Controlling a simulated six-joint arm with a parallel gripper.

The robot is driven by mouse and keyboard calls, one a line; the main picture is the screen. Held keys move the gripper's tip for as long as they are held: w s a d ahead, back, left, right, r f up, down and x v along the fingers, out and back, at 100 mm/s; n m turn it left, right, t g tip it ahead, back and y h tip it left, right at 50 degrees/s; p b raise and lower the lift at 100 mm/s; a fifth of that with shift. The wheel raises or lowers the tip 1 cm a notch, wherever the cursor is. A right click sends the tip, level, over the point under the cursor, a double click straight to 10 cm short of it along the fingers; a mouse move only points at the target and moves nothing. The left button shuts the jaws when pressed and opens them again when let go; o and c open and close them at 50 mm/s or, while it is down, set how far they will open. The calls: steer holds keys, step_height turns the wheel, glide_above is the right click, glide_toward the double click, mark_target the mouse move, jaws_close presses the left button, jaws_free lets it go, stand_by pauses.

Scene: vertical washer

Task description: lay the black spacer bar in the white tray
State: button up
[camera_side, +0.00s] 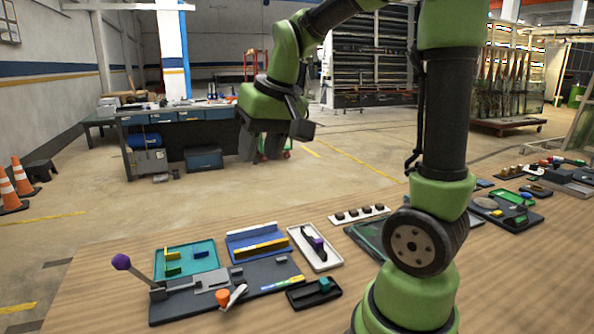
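The white tray (335,259) lies on the wooden table, right of the blue rack. A long black piece (308,236) lies lengthwise inside the tray, with a purple part (318,243) at its side. I take this black piece to be the spacer bar, but it is too small to be sure. My gripper (262,152) hangs high above and behind the table, well clear of the tray. Its dark fingers point down, and nothing can be made out between them. Whether it is open or shut is unclear at this angle.
A blue rack (250,234) with a yellow bar, a teal tray (205,250), and a dark fixture with a purple-knobbed lever (121,262) stand left. A white strip (345,221) carries several black blocks. Bare wood lies in front.

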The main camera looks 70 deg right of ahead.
steer(key=s+a+r+n+t+y, duration=0.1)
steer(key=s+a+n+t+y, duration=0.1)
steer(key=s+a, duration=0.8)
steer(key=shift+s+a+r+t+y, duration=0.15)
steer(key=shift+s+a+t+y, duration=0.25)
steer(key=shift+a, duration=0.3)
